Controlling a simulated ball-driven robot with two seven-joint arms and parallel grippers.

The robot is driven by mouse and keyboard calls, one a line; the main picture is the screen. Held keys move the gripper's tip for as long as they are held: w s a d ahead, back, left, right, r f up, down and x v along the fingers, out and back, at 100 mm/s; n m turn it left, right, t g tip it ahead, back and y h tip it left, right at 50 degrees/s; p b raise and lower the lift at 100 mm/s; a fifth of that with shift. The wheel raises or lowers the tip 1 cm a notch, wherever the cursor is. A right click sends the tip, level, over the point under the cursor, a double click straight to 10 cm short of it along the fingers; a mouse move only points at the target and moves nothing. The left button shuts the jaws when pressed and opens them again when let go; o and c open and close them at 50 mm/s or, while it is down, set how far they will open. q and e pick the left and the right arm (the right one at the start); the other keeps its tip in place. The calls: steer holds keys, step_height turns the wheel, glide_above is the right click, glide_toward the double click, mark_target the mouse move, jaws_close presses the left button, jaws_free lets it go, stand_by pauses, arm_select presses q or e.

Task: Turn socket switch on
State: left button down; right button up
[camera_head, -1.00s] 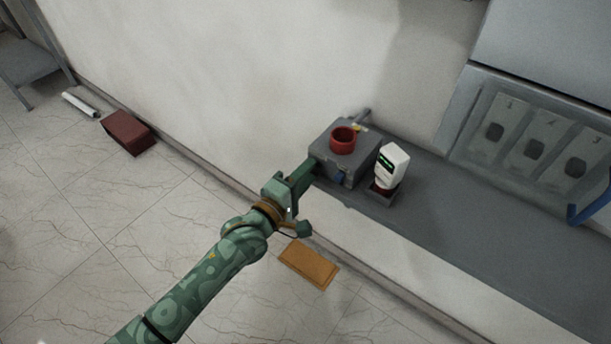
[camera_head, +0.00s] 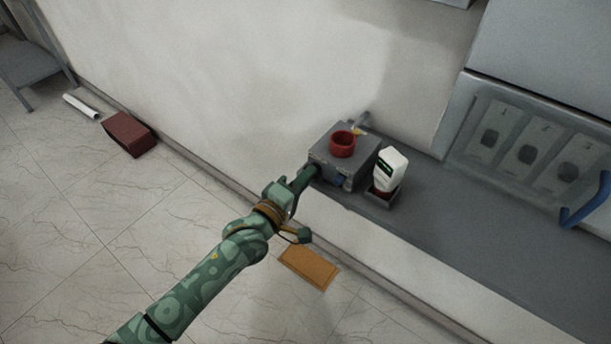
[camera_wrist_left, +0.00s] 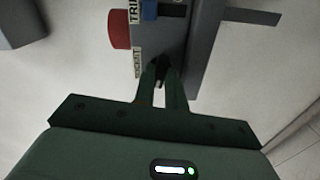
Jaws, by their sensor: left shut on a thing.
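The socket box (camera_head: 330,167) is a grey box on the grey ledge, with a red round socket (camera_head: 343,147) on top and a blue part on its front. In the left wrist view the box (camera_wrist_left: 172,40) shows with the red part (camera_wrist_left: 119,29), a blue part (camera_wrist_left: 149,10) and two partly hidden labels. My left gripper (camera_wrist_left: 161,72) is shut on a small dark switch piece (camera_wrist_left: 162,77) at the box's face. In the head view my left gripper (camera_head: 314,172) reaches the box's left front side. The switch's exact position is hidden by the fingers. My right gripper is not in view.
A white device with a small screen (camera_head: 389,170) stands close to the right of the box. Numbered panels (camera_head: 535,140) and a blue bar (camera_head: 588,205) are farther right. The ledge (camera_head: 470,220) is clear there. A red-brown block (camera_head: 128,133) and an orange-brown plate (camera_head: 309,264) lie on the floor.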

arm_select(q)
steer(key=shift+m+p, duration=2.2)
steer(key=shift+m, duration=5.7)
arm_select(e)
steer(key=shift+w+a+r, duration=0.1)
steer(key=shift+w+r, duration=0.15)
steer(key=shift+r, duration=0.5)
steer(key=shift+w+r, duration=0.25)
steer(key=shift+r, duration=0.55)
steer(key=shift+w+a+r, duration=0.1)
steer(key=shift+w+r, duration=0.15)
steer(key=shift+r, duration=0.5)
arm_select(q)
steer(key=shift+f, duration=0.1)
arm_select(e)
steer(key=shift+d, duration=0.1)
arm_select(q)
steer(key=c, duration=1.4)
jaws_free()
steer(key=shift+c, duration=0.2)
